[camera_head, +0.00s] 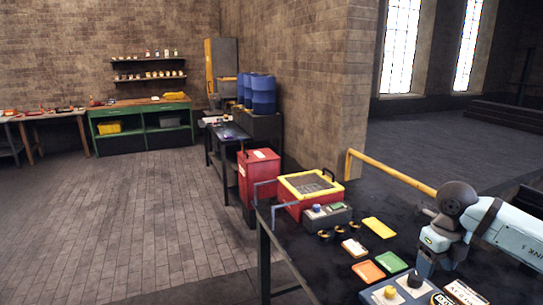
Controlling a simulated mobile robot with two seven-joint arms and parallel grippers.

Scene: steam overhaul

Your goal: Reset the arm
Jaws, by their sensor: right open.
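My right arm (508,232) comes in from the right edge, pale blue-grey with a dark round joint (457,196). My right gripper (427,268) is open and points down over the dark bench top at the lower right. It is close to a panel with a yellow knob (390,292) and a black knob (415,279); whether it touches the panel I cannot tell. No held thing shows in it. My left gripper is not in view.
On the bench are a red box with a yellow-framed top (311,185), a yellow card (379,228), an orange card (368,271) and a green card (391,262). A red cabinet (259,178) stands beyond. The brick floor (140,215) at left is clear.

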